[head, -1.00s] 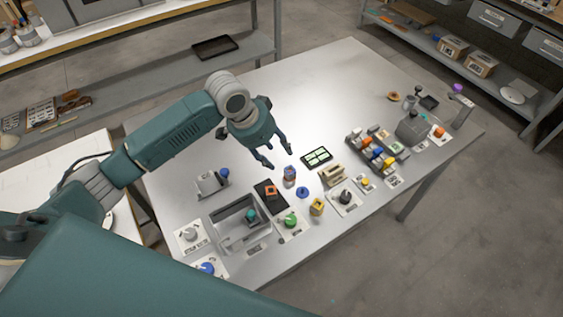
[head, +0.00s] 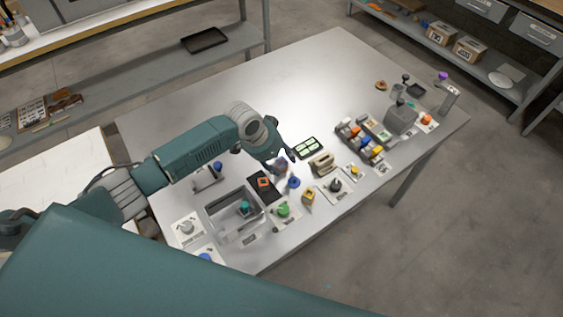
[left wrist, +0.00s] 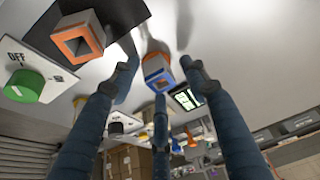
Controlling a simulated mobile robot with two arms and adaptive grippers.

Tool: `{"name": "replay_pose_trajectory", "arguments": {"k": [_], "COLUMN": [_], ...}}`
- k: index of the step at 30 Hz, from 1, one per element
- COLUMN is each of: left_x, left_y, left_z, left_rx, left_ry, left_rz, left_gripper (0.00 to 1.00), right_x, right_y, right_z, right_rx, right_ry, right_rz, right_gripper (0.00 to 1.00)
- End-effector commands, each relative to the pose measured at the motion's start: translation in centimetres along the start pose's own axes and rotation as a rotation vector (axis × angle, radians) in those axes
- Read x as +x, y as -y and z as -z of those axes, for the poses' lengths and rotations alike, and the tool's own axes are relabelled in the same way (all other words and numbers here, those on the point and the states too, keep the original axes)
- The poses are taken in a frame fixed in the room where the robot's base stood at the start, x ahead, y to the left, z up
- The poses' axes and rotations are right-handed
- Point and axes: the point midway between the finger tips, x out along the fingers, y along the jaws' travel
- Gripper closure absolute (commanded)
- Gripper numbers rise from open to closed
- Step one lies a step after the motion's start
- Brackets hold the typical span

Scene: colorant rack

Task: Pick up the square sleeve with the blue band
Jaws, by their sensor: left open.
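The square sleeve with the blue band (left wrist: 157,71) stands on the table in the left wrist view, its square opening facing the camera. In the head view the sleeve (head: 281,167) is partly covered by my left gripper (head: 286,158). In the left wrist view the fingers of my left gripper (left wrist: 160,70) are spread, with the sleeve between their tips. I cannot tell whether any finger touches it. A second square sleeve, with an orange band (left wrist: 78,40), sits on a black pad (head: 257,186) beside it. My right gripper is not in view.
A blue round piece (head: 293,182) and a yellow block (head: 308,198) stand close by. A green knob (left wrist: 24,86) is near the orange-banded sleeve. A black-framed green panel (head: 307,148) lies behind. The table's far part (head: 270,85) is clear.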

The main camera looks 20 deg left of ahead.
Motion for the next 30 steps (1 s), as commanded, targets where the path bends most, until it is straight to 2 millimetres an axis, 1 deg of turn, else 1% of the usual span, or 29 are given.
{"name": "replay_pose_trajectory", "arguments": {"k": [2,3,5,7,8,17,22,26,30], "left_x": [0.0,0.0,0.0,0.0,0.0,-0.1,-0.8,-2.1,-4.5], "left_y": [0.0,0.0,0.0,0.0,0.1,0.3,0.5,0.6,0.6], "left_z": [0.0,0.0,0.0,0.0,0.0,0.0,0.3,1.0,2.0], "left_rx": [0.000,0.000,0.000,0.000,0.000,-0.001,0.000,0.000,0.001], "left_ry": [0.000,0.000,0.000,0.000,0.000,-0.001,-0.002,-0.006,-0.007], "left_rz": [0.000,0.000,0.000,0.000,0.001,0.005,0.008,0.010,0.011], "left_gripper": [0.55,0.57,0.69,0.83,0.84,0.83,0.83,0.83,0.83], "right_x": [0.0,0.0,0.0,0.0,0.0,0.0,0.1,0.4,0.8], "right_y": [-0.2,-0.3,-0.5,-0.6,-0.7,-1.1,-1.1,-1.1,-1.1], "right_z": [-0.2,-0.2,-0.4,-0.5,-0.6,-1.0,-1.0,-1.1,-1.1], "right_rx": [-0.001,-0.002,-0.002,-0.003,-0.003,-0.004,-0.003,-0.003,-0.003], "right_ry": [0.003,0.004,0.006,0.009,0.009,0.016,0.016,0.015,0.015], "right_rz": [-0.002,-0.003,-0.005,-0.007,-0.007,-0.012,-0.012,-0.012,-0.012], "right_gripper": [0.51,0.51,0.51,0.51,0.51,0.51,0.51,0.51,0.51]}}
